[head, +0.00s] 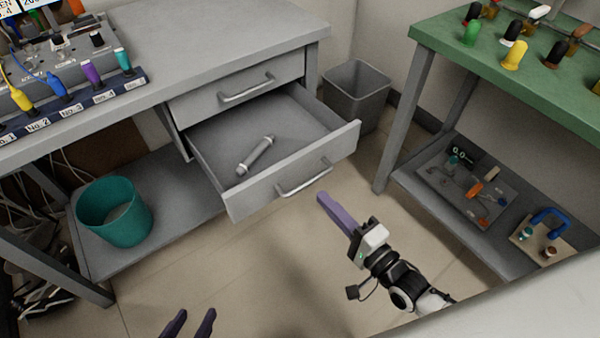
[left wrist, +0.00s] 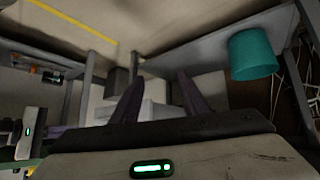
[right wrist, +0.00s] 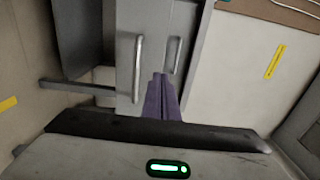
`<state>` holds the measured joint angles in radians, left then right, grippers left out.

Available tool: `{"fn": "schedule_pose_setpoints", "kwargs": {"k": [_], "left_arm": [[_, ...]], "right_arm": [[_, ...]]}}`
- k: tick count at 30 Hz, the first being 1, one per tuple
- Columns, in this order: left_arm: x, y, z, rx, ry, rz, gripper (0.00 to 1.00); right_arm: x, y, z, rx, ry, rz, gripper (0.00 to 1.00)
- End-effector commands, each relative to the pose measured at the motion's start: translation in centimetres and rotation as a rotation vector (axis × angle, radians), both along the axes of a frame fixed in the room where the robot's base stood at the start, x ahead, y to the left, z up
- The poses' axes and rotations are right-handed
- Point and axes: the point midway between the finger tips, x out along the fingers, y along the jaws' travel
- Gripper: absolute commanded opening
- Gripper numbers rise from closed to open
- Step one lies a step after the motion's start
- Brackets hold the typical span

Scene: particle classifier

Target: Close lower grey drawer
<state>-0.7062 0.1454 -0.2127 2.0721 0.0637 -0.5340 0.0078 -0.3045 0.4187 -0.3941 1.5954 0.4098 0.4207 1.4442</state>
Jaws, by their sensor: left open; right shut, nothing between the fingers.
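The lower grey drawer (head: 290,182) is pulled out under the grey workbench, with a light grey cylindrical part (head: 256,155) lying inside. Its bar handle (head: 304,178) is on the front panel, and the drawer also shows in the right wrist view (right wrist: 127,60). The upper drawer (head: 240,90) above it is shut. My right gripper (head: 322,198) is shut and empty, just in front of the lower drawer's front panel, near its handle; contact cannot be told. My left gripper (head: 190,322) is open and empty, low at the bottom edge of the head view, away from the drawer.
A teal bin (head: 115,212) stands on the bench's lower shelf at left. A grey waste bin (head: 356,95) stands behind the drawer, near the wall. A green-topped table (head: 440,38) with a lower shelf is at right. Open floor lies before the drawer.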

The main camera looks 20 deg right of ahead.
Motion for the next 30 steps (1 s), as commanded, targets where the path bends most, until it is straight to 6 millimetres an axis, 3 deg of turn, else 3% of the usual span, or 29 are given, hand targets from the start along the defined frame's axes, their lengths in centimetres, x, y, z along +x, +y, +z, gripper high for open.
{"fn": "schedule_pose_setpoints", "kwargs": {"k": [6,15,30], "left_arm": [[-0.1,-0.1,-0.6,-0.008,-0.003,0.004,0.41],[-0.3,-0.2,-0.6,-0.022,-0.009,0.010,0.41],[-0.4,-0.3,-0.7,-0.025,-0.007,0.012,0.41]], "right_arm": [[4.7,1.7,0.0,0.000,-0.004,0.000,0.00],[9.0,3.3,-0.1,-0.002,-0.002,0.000,0.00],[9.8,3.6,0.0,-0.002,0.000,0.000,0.00]]}}
